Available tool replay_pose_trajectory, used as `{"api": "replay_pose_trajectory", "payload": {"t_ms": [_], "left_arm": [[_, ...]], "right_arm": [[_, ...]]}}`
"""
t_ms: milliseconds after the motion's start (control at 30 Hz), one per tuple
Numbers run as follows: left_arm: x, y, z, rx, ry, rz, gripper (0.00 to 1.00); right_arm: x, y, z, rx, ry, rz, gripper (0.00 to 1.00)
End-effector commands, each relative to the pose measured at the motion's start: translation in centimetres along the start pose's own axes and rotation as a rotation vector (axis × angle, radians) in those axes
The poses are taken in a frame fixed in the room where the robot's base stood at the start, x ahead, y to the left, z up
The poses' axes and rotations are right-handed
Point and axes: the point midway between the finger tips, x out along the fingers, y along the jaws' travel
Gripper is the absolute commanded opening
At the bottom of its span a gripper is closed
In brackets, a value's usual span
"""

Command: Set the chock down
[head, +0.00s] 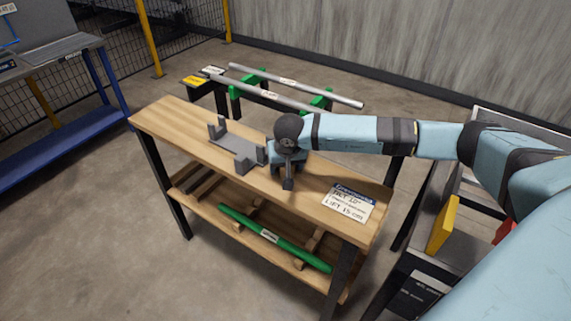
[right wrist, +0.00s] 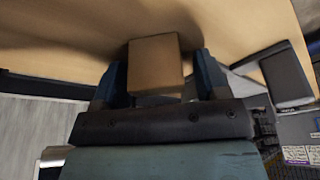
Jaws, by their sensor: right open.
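The chock seems to be the brown block (right wrist: 155,65) in the right wrist view. It sits between the two blue fingers of my right gripper (right wrist: 158,78), against the pale wooden top. The fingers are open, with a narrow gap visible beside the block. In the head view my right gripper (head: 287,175) is low over the bench top (head: 180,122), just right of the grey cradle. The block is hidden there behind the gripper. My left gripper is not in view.
A grey cradle (head: 232,150) with upright ends stands left of the gripper. A white label card (head: 348,204) lies at the bench's right end. A green bar (head: 275,238) lies on the lower shelf. Grey pipes (head: 300,87) rest on green supports behind.

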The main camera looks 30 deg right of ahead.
Motion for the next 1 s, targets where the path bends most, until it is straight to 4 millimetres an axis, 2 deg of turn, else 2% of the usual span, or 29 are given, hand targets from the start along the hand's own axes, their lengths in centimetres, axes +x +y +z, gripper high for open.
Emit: {"api": "replay_pose_trajectory", "payload": {"t_ms": [167, 267, 500, 700, 833, 1000], "left_arm": [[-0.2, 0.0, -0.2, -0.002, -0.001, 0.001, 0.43], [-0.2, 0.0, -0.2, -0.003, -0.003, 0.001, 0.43], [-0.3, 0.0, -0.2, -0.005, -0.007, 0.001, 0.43], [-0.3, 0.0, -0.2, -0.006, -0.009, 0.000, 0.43], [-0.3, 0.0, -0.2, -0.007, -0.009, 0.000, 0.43], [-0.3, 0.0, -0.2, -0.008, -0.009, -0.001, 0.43]], "right_arm": [[-0.9, 0.0, -0.2, 0.000, 0.002, -0.001, 0.68], [-2.5, 0.0, -0.2, 0.000, 0.003, -0.002, 0.68], [-7.8, 0.0, -0.2, -0.001, 0.004, -0.002, 0.68], [-11.0, 0.0, -0.2, 0.000, 0.002, -0.001, 0.68], [-12.1, 0.0, -0.2, 0.001, 0.001, -0.001, 0.68], [-12.3, 0.0, -0.1, 0.000, 0.000, 0.000, 0.68]]}}
